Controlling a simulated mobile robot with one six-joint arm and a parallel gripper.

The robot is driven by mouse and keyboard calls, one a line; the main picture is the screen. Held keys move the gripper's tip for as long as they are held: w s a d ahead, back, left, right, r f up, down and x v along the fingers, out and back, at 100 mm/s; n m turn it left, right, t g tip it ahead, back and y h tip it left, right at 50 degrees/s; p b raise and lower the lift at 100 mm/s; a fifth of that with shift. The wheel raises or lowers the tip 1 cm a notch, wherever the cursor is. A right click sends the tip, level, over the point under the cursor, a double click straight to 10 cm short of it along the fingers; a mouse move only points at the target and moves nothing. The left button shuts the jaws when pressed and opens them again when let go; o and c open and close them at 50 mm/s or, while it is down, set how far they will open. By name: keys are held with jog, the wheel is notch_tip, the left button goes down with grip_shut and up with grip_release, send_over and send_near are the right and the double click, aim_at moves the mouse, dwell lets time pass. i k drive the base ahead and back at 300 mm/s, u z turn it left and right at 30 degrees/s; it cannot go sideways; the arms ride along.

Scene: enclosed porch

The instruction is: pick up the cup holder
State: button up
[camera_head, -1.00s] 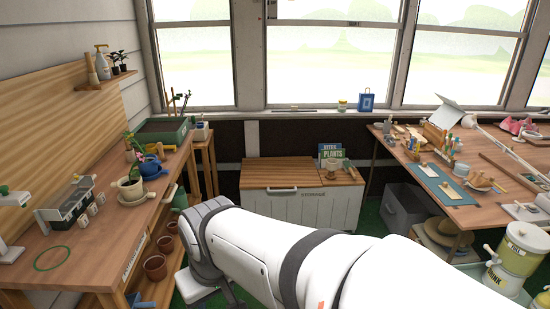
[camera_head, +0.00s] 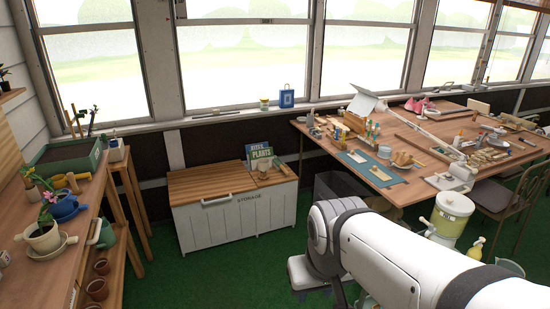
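I cannot single out the cup holder with certainty. A small tan cup-like object (camera_head: 264,168) stands on the wooden lid of the white storage chest (camera_head: 235,219), beside a plants book (camera_head: 259,155). On the work table (camera_head: 440,124) at the right, an orange-brown rounded item (camera_head: 403,158) sits near a blue mat (camera_head: 372,168); its details are too small to read. My white arm covers the lower right of the view, in front of the table's near side. My gripper is not visible.
A wooden bench (camera_head: 32,270) with a potted flower (camera_head: 43,236) and a planter box (camera_head: 68,155) runs along the left. Green floor (camera_head: 200,280) is clear before the chest. A drink dispenser (camera_head: 450,213) and chair (camera_head: 508,195) stand at the right.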

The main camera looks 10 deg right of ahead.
aim_at(264, 169)
jog(key=z, duration=0.05)
jog(key=i, duration=3.6)
jog(key=z, duration=0.2)
